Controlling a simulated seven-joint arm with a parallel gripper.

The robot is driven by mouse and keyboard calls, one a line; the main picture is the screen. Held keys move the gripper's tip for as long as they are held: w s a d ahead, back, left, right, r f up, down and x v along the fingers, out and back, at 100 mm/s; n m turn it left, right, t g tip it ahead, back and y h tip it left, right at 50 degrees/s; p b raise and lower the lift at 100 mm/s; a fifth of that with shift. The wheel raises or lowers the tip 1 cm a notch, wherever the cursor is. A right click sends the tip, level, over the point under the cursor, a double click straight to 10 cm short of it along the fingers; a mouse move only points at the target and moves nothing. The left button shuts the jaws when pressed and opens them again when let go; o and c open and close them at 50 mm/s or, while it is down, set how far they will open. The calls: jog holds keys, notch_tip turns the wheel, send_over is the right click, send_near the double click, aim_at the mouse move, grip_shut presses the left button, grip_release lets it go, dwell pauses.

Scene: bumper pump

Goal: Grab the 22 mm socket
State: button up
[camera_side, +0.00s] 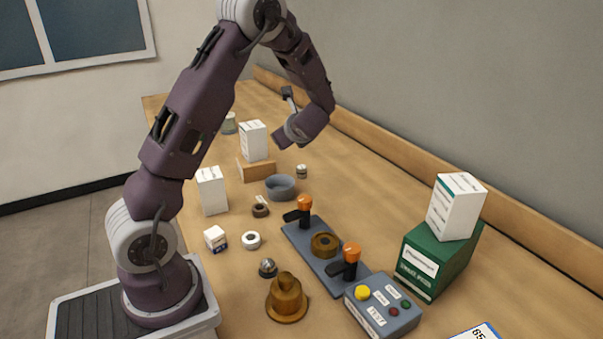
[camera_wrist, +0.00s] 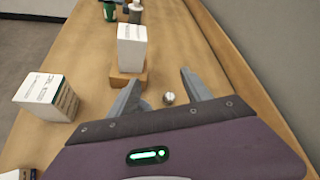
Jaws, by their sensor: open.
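A small silvery cylinder (camera_side: 302,171), which looks like the socket, stands on the bench beyond the grey bowl. Its size marking is too small to read. In the wrist view a small round metal piece (camera_wrist: 168,98), apparently the same one, shows between the fingers, nearer the right one. My gripper (camera_wrist: 160,80) is open and empty, with both fingers apart. In the side view my gripper hangs above the bench near the cylinder, and its fingertips are hard to make out. It is not touching the piece, as far as I can see.
A white box on a wooden block (camera_side: 254,170) stands close by, left of the cylinder, with the grey bowl (camera_side: 280,187) in front. Another white box (camera_wrist: 46,97) is at left in the wrist view. A wooden rail (camera_wrist: 235,65) runs along the wall at right.

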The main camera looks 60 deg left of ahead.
aim_at(302, 168)
jog(key=w+a+f+m+t, duration=0.1)
jog(key=w+f+m, duration=0.1)
jog(key=f, duration=0.3)
jog(key=w+a+f+m, duration=0.2)
jog(key=f+m, duration=0.1)
jog(key=f, duration=0.3)
jog(key=w+a+f+m+t, duration=0.1)
jog(key=w+f+m, duration=0.1)
jog(key=f, duration=0.3)
jog(key=shift+w+a+f+m+t, duration=0.2)
jog(key=shift+w+a+m+t, duration=0.1)
jog(key=shift+w+m, duration=0.15)
jog(key=x, duration=0.3)
jog(key=shift+r, duration=0.1)
grip_shut()
